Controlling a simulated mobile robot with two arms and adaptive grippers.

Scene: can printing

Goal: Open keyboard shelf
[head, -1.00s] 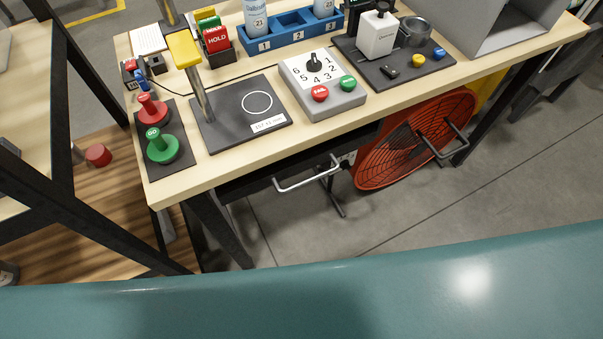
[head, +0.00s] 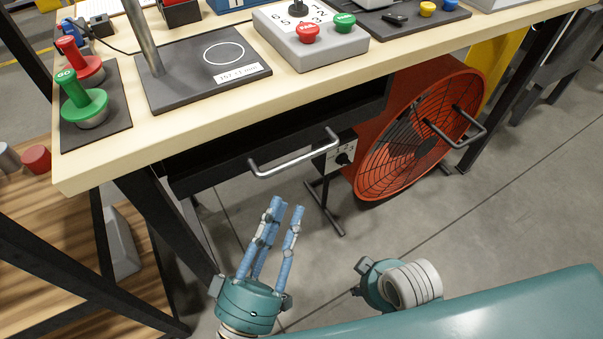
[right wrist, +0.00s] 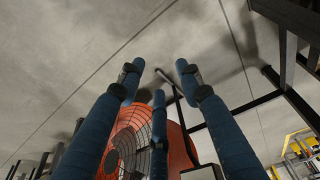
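The keyboard shelf (head: 222,168) is a black tray hung under the wooden table's front edge. Its silver bar handle (head: 296,162) sticks out from the front. My left gripper (head: 287,206) is below the handle, fingers pointing up; its blue fingers are apart and empty, and no contact with the handle shows. My right gripper's teal body (head: 375,284) is low, right of the left gripper, with its fingers hidden in the head view. In the right wrist view, the right gripper (right wrist: 159,70) has its blue fingers spread and empty.
An orange fan (head: 420,135) stands on the floor right of the shelf. A black table leg (head: 165,230) is left of my left gripper. The table (head: 190,148) carries a red and a green knob and a grey button box (head: 310,35). Floor before the shelf is open.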

